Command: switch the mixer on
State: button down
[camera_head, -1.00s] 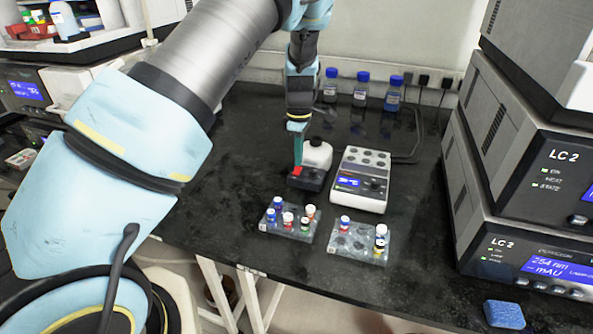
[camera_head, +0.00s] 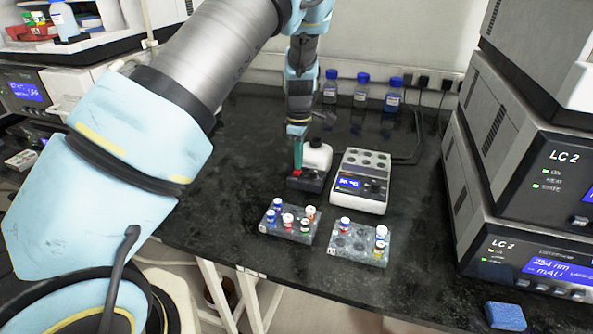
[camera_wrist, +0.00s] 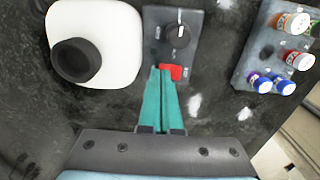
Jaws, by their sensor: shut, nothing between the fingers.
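The mixer has a white body (camera_head: 317,154) with a black cup on top, and a dark front part (camera_head: 303,184). In the wrist view the white body (camera_wrist: 118,42) and black cup (camera_wrist: 76,60) are at upper left. Beside them is the dark control panel (camera_wrist: 186,18) with a round knob (camera_wrist: 178,37) and a red switch (camera_wrist: 174,72). My gripper (camera_wrist: 160,72) is shut and empty, its teal fingertips at the left edge of the red switch. I cannot tell whether they touch it. In the head view my gripper (camera_head: 298,166) points down over the dark front part.
A white block heater (camera_head: 362,180) with a lit display stands right of the mixer. Two vial racks (camera_head: 288,226) (camera_head: 358,244) stand in front. Blue-capped bottles (camera_head: 360,90) stand at the back, and LC 2 units (camera_head: 520,200) are at right.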

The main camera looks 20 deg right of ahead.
jog(key=shift+r+p, duration=1.7)
jog(key=shift+r, duration=0.6)
